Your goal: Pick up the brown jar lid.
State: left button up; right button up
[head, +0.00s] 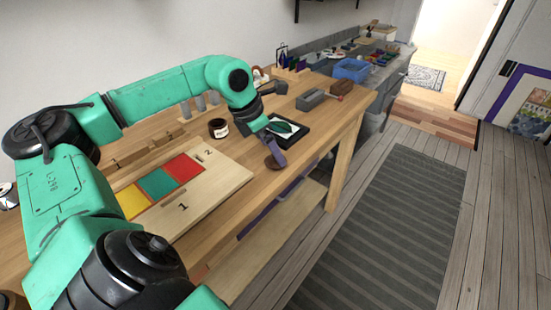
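A small brown round piece, which looks like the brown jar lid (271,162), is at the front part of the wooden table, right at the fingertips of my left gripper (278,157). The gripper points down from the green arm, and its fingers cover part of the lid. I cannot tell whether the fingers are closed on the lid, or whether it rests on the table. A dark jar (218,128) with a white label stands upright to the left of the gripper, apart from it. My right gripper is not in view.
A black tray (304,138) with a green leaf shape lies just right of the gripper. A board (222,176) with yellow, green and red panels lies to the left. A grey block tool (311,100) and a blue basket (351,70) are farther back.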

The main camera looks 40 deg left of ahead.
pick_arm(q)
jog(key=x, duration=0.3)
jog(key=shift+w+f, duration=0.15)
jog(key=c, duration=1.4)
